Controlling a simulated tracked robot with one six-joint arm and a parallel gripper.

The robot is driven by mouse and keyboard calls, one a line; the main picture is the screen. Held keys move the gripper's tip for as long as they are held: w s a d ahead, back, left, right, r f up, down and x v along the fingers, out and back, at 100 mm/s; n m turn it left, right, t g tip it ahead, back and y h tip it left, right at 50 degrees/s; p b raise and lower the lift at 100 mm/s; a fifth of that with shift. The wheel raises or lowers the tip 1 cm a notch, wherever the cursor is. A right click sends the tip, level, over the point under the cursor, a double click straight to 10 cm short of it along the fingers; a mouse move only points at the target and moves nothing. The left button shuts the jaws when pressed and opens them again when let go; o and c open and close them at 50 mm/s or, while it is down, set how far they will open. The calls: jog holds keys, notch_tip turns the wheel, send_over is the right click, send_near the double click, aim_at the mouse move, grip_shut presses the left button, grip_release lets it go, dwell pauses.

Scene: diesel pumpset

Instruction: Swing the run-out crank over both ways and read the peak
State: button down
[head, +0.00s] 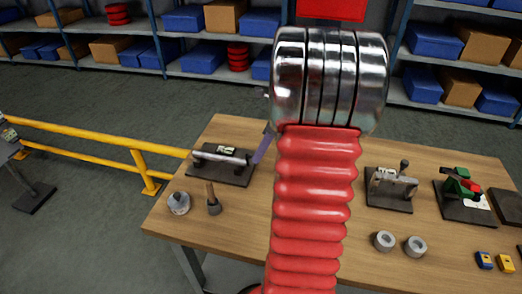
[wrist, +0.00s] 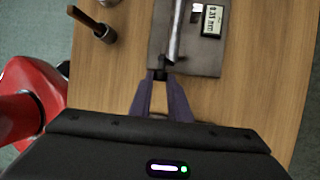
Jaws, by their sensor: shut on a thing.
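The run-out rig is a dark plate (head: 239,178) with a pale shaft (head: 222,156) lying across it, at the left of the bench in the head view. In the wrist view the shaft (wrist: 177,32) runs up from a dark crank end (wrist: 157,75). A small readout (wrist: 213,20) beside the shaft shows sideways digits ending in "mm", too small to read surely. My gripper (wrist: 160,82) has its purple fingers shut on the crank end. One purple finger also shows at the rig's right end in the head view; my red arm hides part of the bench.
A wooden-handled tool (head: 212,200) and a grey metal part (head: 179,203) stand in front of the rig. Two grey rings (head: 385,241) and other fixtures (head: 390,188) sit to the right. A yellow rail (head: 95,137) runs left of the bench.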

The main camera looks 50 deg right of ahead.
jog(key=shift+s+a+f+t+h, duration=0.1)
jog(key=shift+s+a+t+h, duration=0.25)
jog(key=shift+h, duration=0.35)
jog(key=shift+w, duration=0.1)
jog(key=c, duration=1.6)
grip_release()
jog(key=shift+c, duration=0.2)
jog(key=v, duration=1.3)
jog(key=shift+r, duration=0.35)
